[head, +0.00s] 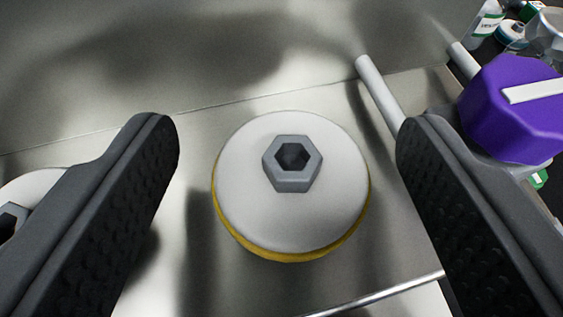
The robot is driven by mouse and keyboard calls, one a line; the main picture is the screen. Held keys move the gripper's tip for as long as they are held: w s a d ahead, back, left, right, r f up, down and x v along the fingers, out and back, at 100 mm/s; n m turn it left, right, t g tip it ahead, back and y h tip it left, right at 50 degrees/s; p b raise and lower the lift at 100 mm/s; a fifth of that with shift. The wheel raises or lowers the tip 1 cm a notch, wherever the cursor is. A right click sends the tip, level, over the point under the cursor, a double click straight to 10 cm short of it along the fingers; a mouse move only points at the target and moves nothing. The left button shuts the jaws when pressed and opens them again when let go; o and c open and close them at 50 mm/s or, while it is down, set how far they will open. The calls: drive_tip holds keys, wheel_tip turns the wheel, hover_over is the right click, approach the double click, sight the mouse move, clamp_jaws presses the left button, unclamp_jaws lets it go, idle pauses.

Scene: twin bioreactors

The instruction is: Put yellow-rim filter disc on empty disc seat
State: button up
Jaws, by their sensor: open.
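The yellow-rim filter disc (250,212) is a white round disc with a yellow band along its lower edge and a grey hex nut-shaped knob at its centre. It sits on a metal surface in the middle of the head view. My gripper (287,150) is open, with one dark textured finger to the left of the disc and one to the right. Both fingers look apart from the disc, and nothing is held. No empty disc seat can be made out in this view.
Another white disc (32,186) with a hex knob is partly hidden behind my left finger. A purple knob (515,110) with a white stripe stands at right, near metal rods (378,88). A metal wall (200,60) rises behind. Bottles (486,22) lie beyond at upper right.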

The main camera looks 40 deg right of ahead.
drive_tip(key=shift+s, duration=0.1)
drive_tip(key=v, duration=1.2)
drive_tip(key=shift+p, duration=0.3)
drive_tip(key=w+a+r+n+t+y, duration=0.25)
drive_tip(key=w+a+r, duration=0.35)
drive_tip(key=a+r, duration=0.45)
drive_tip(key=w+a+r+n+t+y, duration=0.25)
drive_tip(key=w+a+r, duration=0.35)
drive_tip(key=a+r, duration=0.45)
drive_tip(key=s+a+r+n+y, duration=0.2)
drive_tip(key=s+a+r, duration=0.1)
drive_tip(key=a+r, duration=0.6)
drive_tip(key=s+a+r+n+y, duration=0.1)
drive_tip(key=s+a+r+y, duration=0.1)
drive_tip(key=a+r, duration=0.8)
drive_tip(key=s+a, duration=0.1)
drive_tip(key=a, duration=0.2)
drive_tip(key=shift+s+a+n+t, duration=0.35)
drive_tip(key=shift+a+n+t, duration=0.05)
drive_tip(key=shift+d, duration=0.1)
